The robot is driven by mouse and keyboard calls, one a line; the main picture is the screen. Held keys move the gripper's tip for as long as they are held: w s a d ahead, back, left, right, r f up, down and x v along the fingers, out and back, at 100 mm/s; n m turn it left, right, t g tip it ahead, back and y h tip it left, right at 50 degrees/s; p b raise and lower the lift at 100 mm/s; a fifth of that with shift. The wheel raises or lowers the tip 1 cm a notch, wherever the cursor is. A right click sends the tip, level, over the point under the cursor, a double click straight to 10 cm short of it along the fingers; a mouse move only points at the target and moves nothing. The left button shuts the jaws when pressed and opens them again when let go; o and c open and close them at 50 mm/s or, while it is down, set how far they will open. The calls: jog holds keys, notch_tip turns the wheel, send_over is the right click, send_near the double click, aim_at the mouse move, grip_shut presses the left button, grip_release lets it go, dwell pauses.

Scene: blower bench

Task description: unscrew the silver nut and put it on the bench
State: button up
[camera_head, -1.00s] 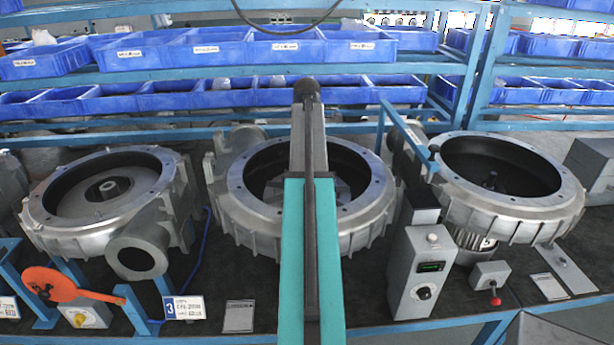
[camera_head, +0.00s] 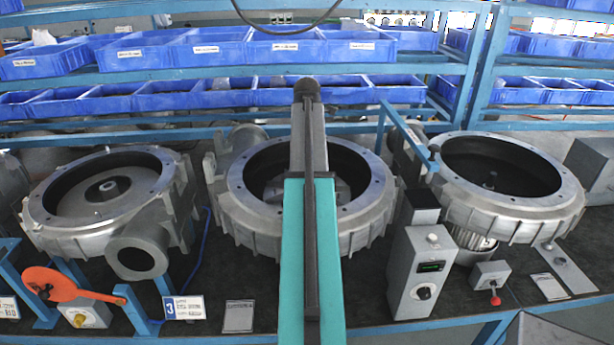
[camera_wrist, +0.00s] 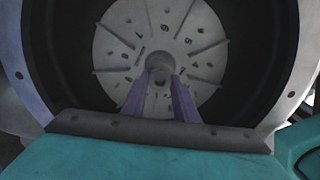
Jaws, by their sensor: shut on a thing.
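In the wrist view, the silver nut (camera_wrist: 160,62) sits at the centre of a round grey disc (camera_wrist: 113,45) with numbers and radial slots, inside a dark blower housing. My gripper (camera_wrist: 160,82) reaches in from below, its two fingers on either side of the nut and shut on it. The fingertips partly cover the nut, so its threads and its exact seating cannot be seen. In the head view, my arm crosses the middle blower housing (camera_head: 237,195) and hides the nut and the fingers. The bench (camera_head: 262,290) shows as a dark top in front of the housings.
Other blower housings stand at left (camera_head: 75,240) and right (camera_head: 535,222). A grey control box (camera_head: 408,270) and a small red-knobbed box (camera_head: 489,273) stand at right front. An orange lever (camera_head: 60,284) is at left. Blue bins (camera_head: 150,55) fill the shelves behind. Bare bench shows beside the label plate (camera_head: 238,316).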

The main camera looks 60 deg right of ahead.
jog(key=n, duration=0.5)
jog(key=shift+n, duration=2.3)
jog(key=o, duration=0.8)
jog(key=shift+m, duration=0.3)
